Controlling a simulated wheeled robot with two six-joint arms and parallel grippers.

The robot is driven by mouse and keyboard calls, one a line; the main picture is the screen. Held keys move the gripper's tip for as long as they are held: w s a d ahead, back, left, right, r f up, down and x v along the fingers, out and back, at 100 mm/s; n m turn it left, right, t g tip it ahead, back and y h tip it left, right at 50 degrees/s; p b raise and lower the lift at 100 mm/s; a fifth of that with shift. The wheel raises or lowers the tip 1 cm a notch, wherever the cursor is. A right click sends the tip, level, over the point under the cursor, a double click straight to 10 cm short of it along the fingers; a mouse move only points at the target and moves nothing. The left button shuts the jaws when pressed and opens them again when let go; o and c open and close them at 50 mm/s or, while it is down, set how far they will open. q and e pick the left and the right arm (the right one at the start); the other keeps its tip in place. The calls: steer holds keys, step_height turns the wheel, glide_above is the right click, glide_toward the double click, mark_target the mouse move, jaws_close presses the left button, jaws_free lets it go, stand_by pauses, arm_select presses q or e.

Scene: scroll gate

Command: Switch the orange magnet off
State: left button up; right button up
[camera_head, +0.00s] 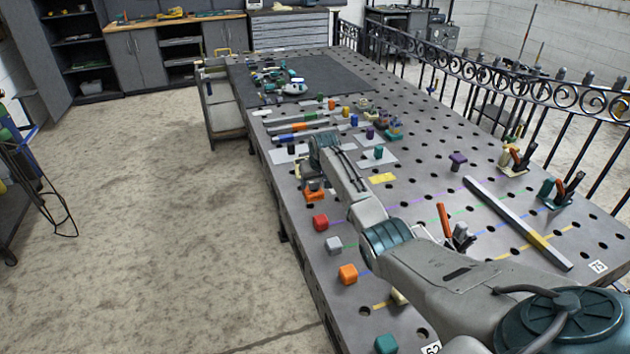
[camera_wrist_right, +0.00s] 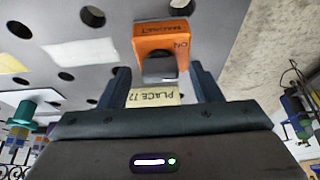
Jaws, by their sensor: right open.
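The orange magnet (camera_head: 314,194) sits on the perforated metal table near its left edge. In the right wrist view the magnet (camera_wrist_right: 163,38) shows the words MAGNET and ON on its orange faces, with a grey part at its lower middle. My right gripper (camera_head: 312,180) is over the magnet, partly hiding it in the head view. In the wrist view my right gripper (camera_wrist_right: 162,80) is open, its two dark fingers apart on either side of the magnet's near end. Whether they touch it is not clear. My left gripper is not in view.
A red block (camera_head: 320,222), a grey block (camera_head: 334,245) and an orange block (camera_head: 348,274) stand along the table's left edge. A PLACE 72 label (camera_wrist_right: 153,97) lies between the fingers. A long metal bar (camera_head: 515,222) lies at right, before a black railing (camera_head: 520,85).

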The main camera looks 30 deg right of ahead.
steer(key=shift+w+f, duration=0.1)
steer(key=shift+f, duration=0.05)
steer(key=c, duration=1)
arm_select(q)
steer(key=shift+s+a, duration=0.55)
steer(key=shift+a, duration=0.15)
